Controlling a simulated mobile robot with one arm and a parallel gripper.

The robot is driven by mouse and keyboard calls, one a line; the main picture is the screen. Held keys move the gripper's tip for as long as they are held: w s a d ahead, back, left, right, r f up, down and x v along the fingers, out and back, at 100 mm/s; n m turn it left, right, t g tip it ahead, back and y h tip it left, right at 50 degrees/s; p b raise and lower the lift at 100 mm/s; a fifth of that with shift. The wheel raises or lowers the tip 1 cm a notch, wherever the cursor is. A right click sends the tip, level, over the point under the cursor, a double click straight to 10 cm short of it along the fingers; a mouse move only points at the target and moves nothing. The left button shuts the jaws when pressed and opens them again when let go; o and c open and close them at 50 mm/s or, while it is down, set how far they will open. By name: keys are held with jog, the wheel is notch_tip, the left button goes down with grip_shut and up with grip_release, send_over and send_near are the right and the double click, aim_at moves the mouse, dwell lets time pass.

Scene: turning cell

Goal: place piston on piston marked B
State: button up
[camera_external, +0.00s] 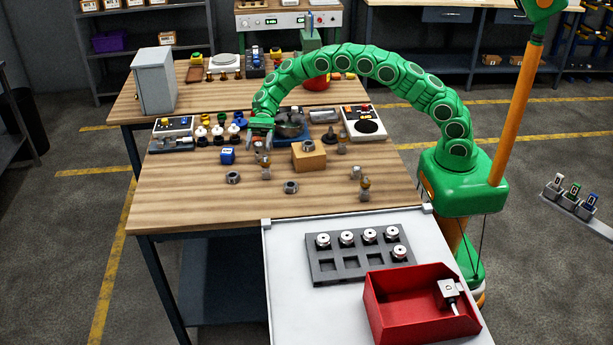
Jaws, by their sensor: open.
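My gripper (262,138) is at the end of the green arm, pointing down over the wooden table's middle. It is open, with small grey parts close below and beside it; I cannot tell if it touches any. A grey piston-like part with a rod and a dark mark (449,289) lies in the red bin (376,307) at the front right. Small metal parts stand on the table, among them a nut-like one (291,187) and an upright one with an orange-brown top (365,186). I cannot make out a B on any of them.
A grey slotted tray (381,270) holding several silver round parts lies on the white surface (290,310). Lettered blocks (573,192) stand at the far right. The table's front left is clear.

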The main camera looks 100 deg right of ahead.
jog(key=v, duration=1.2)
jog(key=s+a+r+n+g+h, duration=0.25)
jog(key=s+a+r+n, duration=0.3)
jog(key=s+a, duration=0.5)
jog(key=s+a+r+n+g+h, duration=0.2)
jog(key=s+a+r+n+h, duration=0.3)
jog(key=s+a, duration=0.6)
jog(key=s+d+n+h, duration=0.1)
jog(key=s+n, duration=0.4)
jog(key=s, duration=1.2)
jog(key=s+d+f+n+h, duration=0.1)
jog(key=s+n+h, duration=0.3)
jog(key=s, duration=1.4)
jog(key=shift+d+f+n+h, duration=0.25)
jog(key=shift+d+n+h, duration=0.1)
jog(key=shift+d+n, duration=0.3)
jog(key=shift+o, duration=0.5)
